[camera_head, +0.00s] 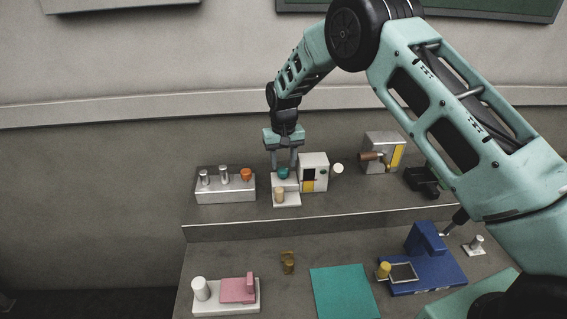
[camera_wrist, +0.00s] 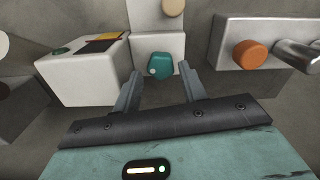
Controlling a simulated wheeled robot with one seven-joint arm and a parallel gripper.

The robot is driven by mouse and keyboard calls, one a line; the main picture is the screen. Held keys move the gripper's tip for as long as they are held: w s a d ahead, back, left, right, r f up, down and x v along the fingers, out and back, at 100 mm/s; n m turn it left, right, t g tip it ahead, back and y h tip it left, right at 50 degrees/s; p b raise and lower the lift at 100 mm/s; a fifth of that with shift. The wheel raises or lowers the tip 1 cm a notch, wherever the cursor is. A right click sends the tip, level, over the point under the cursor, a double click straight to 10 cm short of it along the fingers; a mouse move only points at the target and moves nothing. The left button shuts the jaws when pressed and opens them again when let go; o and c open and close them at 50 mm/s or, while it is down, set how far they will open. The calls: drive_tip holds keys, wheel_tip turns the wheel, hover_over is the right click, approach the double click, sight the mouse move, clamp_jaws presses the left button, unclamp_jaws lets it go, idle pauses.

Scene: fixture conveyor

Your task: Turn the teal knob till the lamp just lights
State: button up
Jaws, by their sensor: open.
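The teal knob (camera_head: 283,173) sits on a small white block (camera_head: 288,186) on the raised shelf. In the wrist view the teal knob (camera_wrist: 160,66) shows a pale dot on its face. A cream round piece (camera_head: 279,194), which may be the lamp, is on the same fixture; it also shows at the top edge of the wrist view (camera_wrist: 173,7). I cannot tell whether it is lit. My gripper (camera_head: 284,165) points down over the knob with its fingers apart. In the wrist view the two fingertips of my gripper (camera_wrist: 161,73) stand on either side of the knob, with gaps visible.
A white box (camera_head: 316,161) with a black and yellow panel stands close on the right. A grey block (camera_head: 225,188) with an orange knob (camera_head: 246,174) and metal posts stands on the left. The lower table holds a teal mat (camera_head: 343,293), a blue fixture (camera_head: 432,272) and a pink-topped fixture (camera_head: 238,290).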

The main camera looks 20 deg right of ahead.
sight(284, 170)
drive_tip(key=shift+f+p, duration=0.3)
drive_tip(key=shift+f, duration=1.15)
drive_tip(key=shift+c, duration=0.3)
drive_tip(key=c, duration=0.6)
drive_tip(key=shift+f+n+b, duration=0.25)
drive_tip(key=shift+n+b, duration=0.35)
drive_tip(key=shift+b, duration=0.3)
drive_tip(key=shift+c, duration=0.2)
drive_tip(key=shift+r+n, duration=0.1)
drive_tip(key=shift+n, duration=0.3)
drive_tip(key=shift+r+n, duration=0.15)
drive_tip(key=shift+n, duration=0.15)
drive_tip(key=o, duration=0.7)
